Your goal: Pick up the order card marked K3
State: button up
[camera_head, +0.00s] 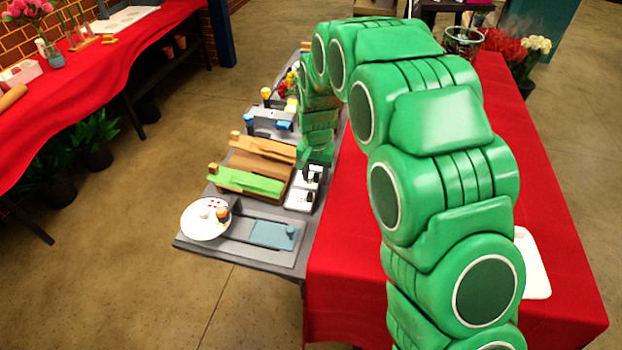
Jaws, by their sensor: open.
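Two small white card-like pieces with dark upright parts stand on the grey bench top near the red cloth: a nearer white piece (293,203) and a farther white piece (299,181). Either may be an order card, but any marking is too small to read, so I cannot tell which is K3. My gripper (314,162) is at the end of my green arm, just above or beside the farther piece. It is small and partly hidden by my arm. It is open, and I see nothing held in it.
A grey bench (190,243) holds a white plate (196,229), a blue-grey slab (270,233), a green block (245,183) and brown wooden blocks (262,165). A red-clothed table (345,240) adjoins it on the right. A white tray (535,265) lies there, partly hidden.

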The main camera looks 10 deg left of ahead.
aim_at(316, 176)
jog(key=shift+c, duration=0.5)
grip_shut()
jog(key=shift+r, duration=0.45)
notch_tip(316, 176, up, 2)
jog(key=shift+r, duration=0.15)
jog(key=s+d+r, duration=0.1)
jog(key=s+r, duration=0.2)
jog(key=s+d+r, duration=0.2)
jog(key=s+r, duration=0.1)
jog(key=s, duration=0.1)
jog(key=s+d+r, duration=0.2)
jog(key=s, duration=0.1)
jog(key=shift+s+d+r, duration=0.1)
jog(key=shift+s+r, duration=0.15)
jog(key=shift+r, duration=0.15)
jog(key=shift+s+d+r, duration=0.3)
jog(key=shift+s, duration=0.2)
jog(key=shift+s+d+r, duration=0.25)
jog(key=shift+s, duration=0.25)
